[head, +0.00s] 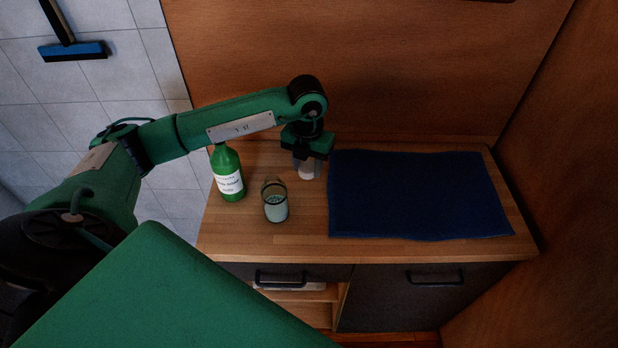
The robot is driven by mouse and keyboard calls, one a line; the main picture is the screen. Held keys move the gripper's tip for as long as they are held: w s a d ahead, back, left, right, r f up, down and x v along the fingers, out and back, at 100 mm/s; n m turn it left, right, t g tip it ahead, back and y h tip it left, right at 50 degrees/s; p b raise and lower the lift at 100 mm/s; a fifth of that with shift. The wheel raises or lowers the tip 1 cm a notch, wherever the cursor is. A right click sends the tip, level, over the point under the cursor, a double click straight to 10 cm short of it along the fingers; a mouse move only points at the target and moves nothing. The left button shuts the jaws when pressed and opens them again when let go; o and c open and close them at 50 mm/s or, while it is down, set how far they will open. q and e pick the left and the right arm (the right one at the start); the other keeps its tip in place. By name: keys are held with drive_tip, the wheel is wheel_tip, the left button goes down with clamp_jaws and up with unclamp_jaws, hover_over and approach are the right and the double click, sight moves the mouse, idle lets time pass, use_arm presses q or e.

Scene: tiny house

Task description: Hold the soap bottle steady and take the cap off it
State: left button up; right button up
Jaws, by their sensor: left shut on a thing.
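A green bottle (229,182) with a white printed label stands upright at the back left of the wooden counter, and it looks like the soap bottle. Its top is hidden behind my left arm, so I cannot tell whether a cap is on it. My left gripper (307,164) points down at the back of the counter, to the right of the bottle and apart from it. It is shut on a small white thing (307,172). I cannot tell whether this is the cap, or whether it touches the counter. My right gripper is not in view.
A glass (275,206) with pale contents stands in front of the left gripper, right of the bottle. A dark blue mat (415,194) covers the counter's right side. The counter (320,245) has bare wood along its front edge. A wooden wall rises behind.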

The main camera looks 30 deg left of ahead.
sight(307, 189)
use_arm(q)
wheel_tip(307, 189, down, 2)
drive_tip(key=shift+f, duration=0.15)
wheel_tip(307, 189, down, 4)
drive_tip(key=shift+r+p, duration=0.1)
drive_tip(key=shift+p, duration=0.35)
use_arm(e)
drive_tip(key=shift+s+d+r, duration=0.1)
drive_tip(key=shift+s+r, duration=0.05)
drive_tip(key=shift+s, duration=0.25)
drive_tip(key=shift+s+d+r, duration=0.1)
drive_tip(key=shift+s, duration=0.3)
use_arm(q)
drive_tip(key=shift+f, duration=0.25)
drive_tip(key=o, duration=1.1)
drive_tip(key=shift+r, duration=0.1)
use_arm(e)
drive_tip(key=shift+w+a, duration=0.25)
